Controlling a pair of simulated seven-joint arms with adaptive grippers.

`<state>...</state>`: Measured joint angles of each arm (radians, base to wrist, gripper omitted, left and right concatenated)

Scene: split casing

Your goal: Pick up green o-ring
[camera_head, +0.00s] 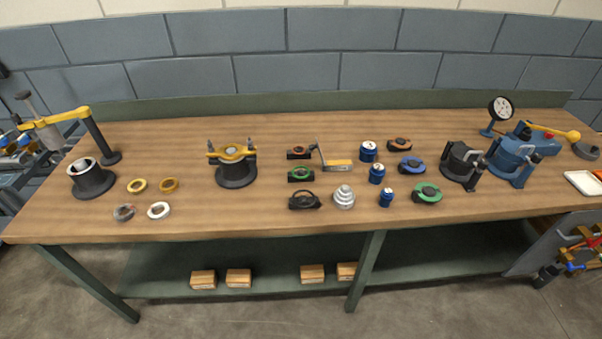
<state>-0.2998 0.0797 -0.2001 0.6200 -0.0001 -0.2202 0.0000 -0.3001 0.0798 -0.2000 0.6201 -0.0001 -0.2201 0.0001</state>
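Two green ring-like parts lie on the wooden workbench (260,210). One is a small green ring (301,173) on a dark holder left of the bench's middle, between an orange-topped holder (299,152) and a black one (304,201). The other is a larger green round part (427,191) with a dark centre, right of the middle near the front. They are too small to tell for sure which is the o-ring. Neither of my grippers is in view.
Blue cylinders (377,173) and a stepped silver part (344,196) stand between the green parts. A yellow-topped fixture (234,165), loose rings (158,210) and a press (93,180) are left. Dark (462,163) and blue (513,158) fixtures stand right. The front edge is mostly clear.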

